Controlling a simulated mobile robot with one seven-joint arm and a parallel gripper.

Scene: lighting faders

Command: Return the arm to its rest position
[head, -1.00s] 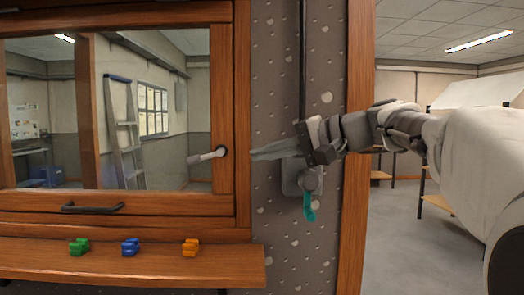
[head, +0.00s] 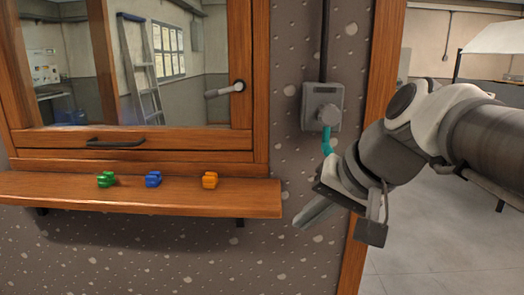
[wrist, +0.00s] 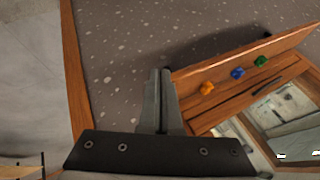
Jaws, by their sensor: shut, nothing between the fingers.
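My gripper (head: 306,216) is in the right half of the head view, below the grey wall box and just right of the wooden shelf's end. Its fingers are shut with nothing between them and point down and left, in front of the speckled wall. The shut fingers also show in the wrist view (wrist: 159,85), apart from the shelf. My arm reaches in from the right edge of the head view.
A wooden shelf (head: 250,204) carries green (head: 106,180), blue (head: 153,179) and orange (head: 209,180) blocks. Above it is a wooden-framed window with a lever handle (head: 224,90). A grey wall box (head: 314,97) has a teal lever (head: 328,141). A doorway opens at right.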

